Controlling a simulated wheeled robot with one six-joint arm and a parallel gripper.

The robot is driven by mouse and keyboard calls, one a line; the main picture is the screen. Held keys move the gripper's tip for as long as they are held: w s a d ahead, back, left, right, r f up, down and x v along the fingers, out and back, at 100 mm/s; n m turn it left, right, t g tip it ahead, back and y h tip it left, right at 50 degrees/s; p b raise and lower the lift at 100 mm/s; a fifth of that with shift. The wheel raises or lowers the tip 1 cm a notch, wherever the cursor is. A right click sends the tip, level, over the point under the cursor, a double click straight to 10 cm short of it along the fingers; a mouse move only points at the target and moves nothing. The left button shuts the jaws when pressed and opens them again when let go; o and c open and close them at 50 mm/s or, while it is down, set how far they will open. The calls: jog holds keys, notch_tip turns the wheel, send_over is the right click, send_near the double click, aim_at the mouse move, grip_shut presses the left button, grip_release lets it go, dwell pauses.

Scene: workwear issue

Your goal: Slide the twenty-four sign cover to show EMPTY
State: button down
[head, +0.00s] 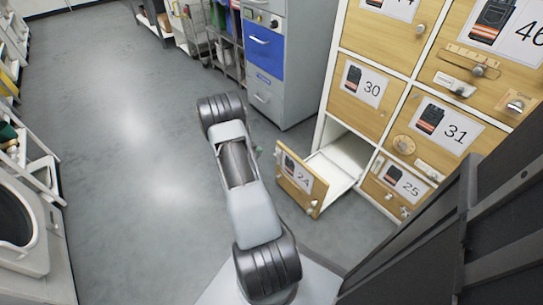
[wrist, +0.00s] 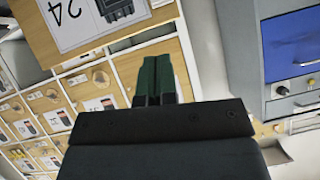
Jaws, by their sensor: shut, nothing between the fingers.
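The wooden twenty-four front (head: 286,187) stands pulled out from the white-framed cabinet, with its white interior showing behind it. Its label reads 24 with a workwear picture. In the wrist view the label (wrist: 72,22) shows at the upper left, turned and cut by the top edge. I cannot make out the sign cover or any EMPTY lettering in either view. My gripper (wrist: 158,70) has its dark green fingers together with nothing between them. In the head view it is mostly hidden behind my arm, left of the twenty-four front.
Neighbouring wooden fronts 30 (head: 357,84), 31 (head: 446,125) and 25 (head: 399,184) are closed, some with knobs and sliders. A grey cabinet with a blue drawer (head: 262,53) stands behind. Open grey floor (head: 120,160) lies left of my arm.

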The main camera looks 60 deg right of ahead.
jog(key=b, duration=0.5)
send_near(277, 153)
jog(key=s+d, duration=0.2)
jog(key=d, duration=0.2)
jog(key=shift+w+f+b, duration=0.3)
jog(key=shift+f+b, duration=0.15)
jog(key=shift+f, duration=0.4)
jog(key=shift+d+f+b, duration=0.25)
jog(key=shift+f+b, duration=0.1)
jog(key=shift+f, duration=0.3)
notch_tip(277, 153, down, 6)
jog(key=b, duration=0.3)
jog(key=shift+f, duration=0.25)
jog(key=shift+r, duration=0.1)
